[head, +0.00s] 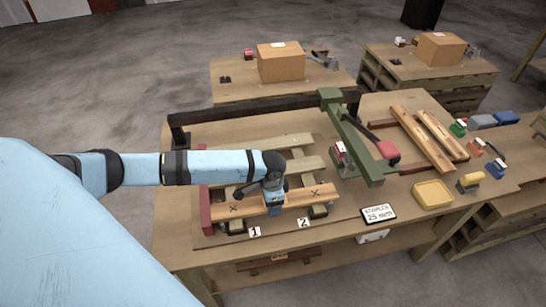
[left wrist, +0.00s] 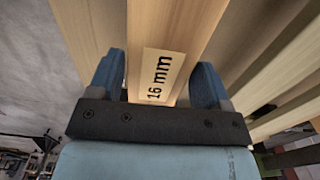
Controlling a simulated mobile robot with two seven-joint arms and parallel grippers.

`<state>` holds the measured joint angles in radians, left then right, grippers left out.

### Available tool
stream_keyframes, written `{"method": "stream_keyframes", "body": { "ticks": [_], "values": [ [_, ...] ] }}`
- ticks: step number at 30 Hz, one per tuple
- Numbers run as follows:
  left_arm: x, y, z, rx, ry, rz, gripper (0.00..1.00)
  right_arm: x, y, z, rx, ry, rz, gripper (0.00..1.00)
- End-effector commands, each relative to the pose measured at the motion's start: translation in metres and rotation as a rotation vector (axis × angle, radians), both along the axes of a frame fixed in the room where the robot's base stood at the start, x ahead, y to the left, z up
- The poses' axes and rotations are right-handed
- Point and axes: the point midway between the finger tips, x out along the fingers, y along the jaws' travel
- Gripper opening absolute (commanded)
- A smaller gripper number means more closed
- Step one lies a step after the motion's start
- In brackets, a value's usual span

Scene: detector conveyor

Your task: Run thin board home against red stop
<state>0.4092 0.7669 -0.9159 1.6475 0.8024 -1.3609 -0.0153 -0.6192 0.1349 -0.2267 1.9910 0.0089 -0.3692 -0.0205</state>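In the left wrist view the thin board (left wrist: 165,40) carries a "16 mm" label. The red stop (head: 205,210) stands at the board's left end; my arm is close above, and I cannot tell if they touch. My left gripper (head: 273,203) is down over the middle of the board. In the left wrist view my left gripper (left wrist: 158,80) has a blue finger against each side of the board. My right gripper is out of view.
A green gantry arm (head: 350,140) with a red handle crosses the bench to the right. Number cards (head: 304,222) mark the front edge.

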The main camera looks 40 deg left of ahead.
Motion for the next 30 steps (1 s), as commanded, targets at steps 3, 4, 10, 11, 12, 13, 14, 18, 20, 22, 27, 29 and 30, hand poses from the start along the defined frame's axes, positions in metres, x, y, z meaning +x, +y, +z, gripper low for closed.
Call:
{"method": "stream_keyframes", "body": {
  "ticks": [3, 4, 10, 11, 12, 13, 14, 18, 20, 22, 27, 29, 30],
  "values": [
    [0.000, 0.000, 0.000, 0.000, 0.000, 0.000, 0.93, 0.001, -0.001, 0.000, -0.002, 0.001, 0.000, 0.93],
    [0.000, 0.000, 0.000, 0.000, 0.000, 0.000, 0.93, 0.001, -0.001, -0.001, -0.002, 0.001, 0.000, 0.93],
    [0.000, 0.000, 0.001, -0.001, -0.002, 0.000, 0.93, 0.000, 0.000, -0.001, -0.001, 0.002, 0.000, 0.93],
    [0.000, -0.001, 0.001, -0.001, -0.002, 0.000, 0.93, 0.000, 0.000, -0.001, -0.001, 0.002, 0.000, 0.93],
    [0.001, -0.001, 0.003, -0.002, -0.002, -0.001, 0.93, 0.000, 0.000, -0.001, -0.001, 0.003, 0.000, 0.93],
    [0.001, -0.001, 0.005, -0.003, -0.003, -0.001, 0.93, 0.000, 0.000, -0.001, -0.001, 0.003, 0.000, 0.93],
    [0.001, -0.001, 0.008, -0.002, -0.004, -0.001, 0.93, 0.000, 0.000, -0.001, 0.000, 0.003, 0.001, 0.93],
    [0.001, 0.000, 0.030, 0.000, -0.005, -0.002, 0.93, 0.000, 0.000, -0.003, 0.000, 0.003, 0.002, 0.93],
    [0.001, 0.000, 0.044, -0.002, -0.006, 0.000, 0.93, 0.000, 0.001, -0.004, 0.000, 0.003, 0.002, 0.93],
    [0.000, 0.000, 0.061, -0.001, -0.006, -0.002, 0.93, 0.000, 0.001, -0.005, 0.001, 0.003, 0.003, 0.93],
    [0.000, 0.000, 0.099, -0.001, -0.004, -0.001, 0.93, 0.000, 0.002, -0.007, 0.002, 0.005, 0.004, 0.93],
    [0.000, 0.001, 0.110, -0.001, -0.004, 0.000, 0.93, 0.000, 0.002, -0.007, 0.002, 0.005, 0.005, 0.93],
    [0.000, 0.000, 0.116, -0.001, -0.004, -0.001, 0.93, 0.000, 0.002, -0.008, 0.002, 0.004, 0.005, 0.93]
  ]
}}
